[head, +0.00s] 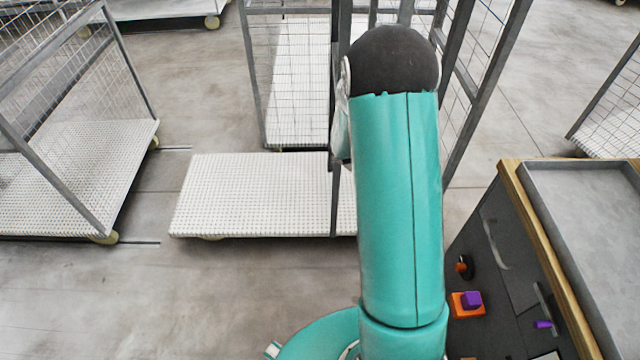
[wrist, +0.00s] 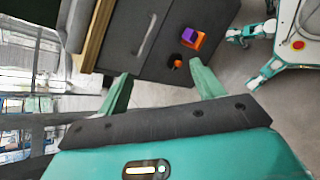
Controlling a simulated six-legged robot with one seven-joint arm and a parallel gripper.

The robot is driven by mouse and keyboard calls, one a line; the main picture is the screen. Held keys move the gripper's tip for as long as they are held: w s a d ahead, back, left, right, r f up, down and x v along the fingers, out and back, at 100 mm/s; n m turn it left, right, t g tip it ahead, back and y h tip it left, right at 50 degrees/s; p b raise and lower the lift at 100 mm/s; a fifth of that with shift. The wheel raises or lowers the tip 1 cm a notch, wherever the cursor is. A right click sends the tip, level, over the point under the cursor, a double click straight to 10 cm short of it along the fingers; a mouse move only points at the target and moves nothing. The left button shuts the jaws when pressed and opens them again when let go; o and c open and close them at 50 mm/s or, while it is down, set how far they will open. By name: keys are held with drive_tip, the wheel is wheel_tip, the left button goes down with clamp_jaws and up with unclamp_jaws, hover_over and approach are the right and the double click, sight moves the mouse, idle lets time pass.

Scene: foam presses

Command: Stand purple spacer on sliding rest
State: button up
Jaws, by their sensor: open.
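In the head view a purple block (head: 472,299), the likely spacer, sits on or against an orange block (head: 466,312) at the dark front of the bench. A smaller purple piece (head: 543,324) shows to its right, beside a dark upright part. I cannot tell which part is the sliding rest. In the wrist view the purple block (wrist: 187,34) and orange block (wrist: 198,42) lie beyond my gripper (wrist: 162,88). My gripper is open and empty, with its fingers wide apart and clear of both blocks. The head view does not show my gripper.
A black and orange knob-like part (head: 464,266) is near the blocks. The bench (head: 512,185) has a wooden edge and a grey top at the right. Wire-sided carts with a white deck (head: 250,195) stand left and behind. Concrete floor is clear at the lower left.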

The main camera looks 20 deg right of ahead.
drive_tip(key=s+a+r+t+y, duration=0.2)
drive_tip(key=a+r+t, duration=0.2)
drive_tip(key=a+r, duration=0.4)
drive_tip(key=s+a+r+m+t+y, duration=0.1)
drive_tip(key=s+a+r+t+y, duration=0.1)
drive_tip(key=a+r+t, duration=0.3)
drive_tip(key=s+a+r+t+y, duration=0.2)
drive_tip(key=a+r+t+y, duration=0.2)
drive_tip(key=a+r, duration=0.7)
drive_tip(key=a, duration=0.3)
drive_tip(key=shift+r+m, duration=0.4)
drive_tip(key=shift+s, duration=0.15)
